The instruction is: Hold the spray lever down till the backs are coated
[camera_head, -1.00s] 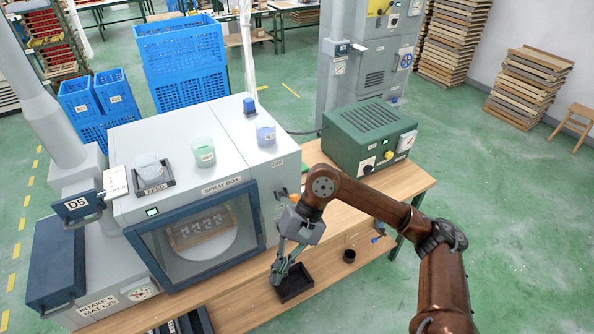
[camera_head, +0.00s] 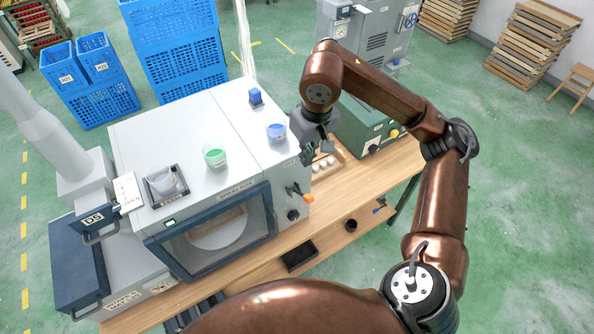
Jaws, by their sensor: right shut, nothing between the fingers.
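The spray box (camera_head: 222,194) is a white cabinet with a dark blue-framed window. Through the window (camera_head: 222,232) I see a pale round turntable; reflection blurs the rest, and I cannot make out any backs or coating. An orange-tipped lever (camera_head: 308,198) is on the right part of the front, above a dark knob (camera_head: 293,215). My right gripper (camera_head: 314,152) is behind and above the lever, apart from it, beside the box's right wall. It is shut and empty. A small wooden tray (camera_head: 341,157) with several white round pieces lies just below it. My left gripper is not in view.
A green unit (camera_head: 362,120) stands behind the gripper. A black tray (camera_head: 299,256) and dark cup (camera_head: 351,225) lie in front, with bare bench (camera_head: 365,190) nearby.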

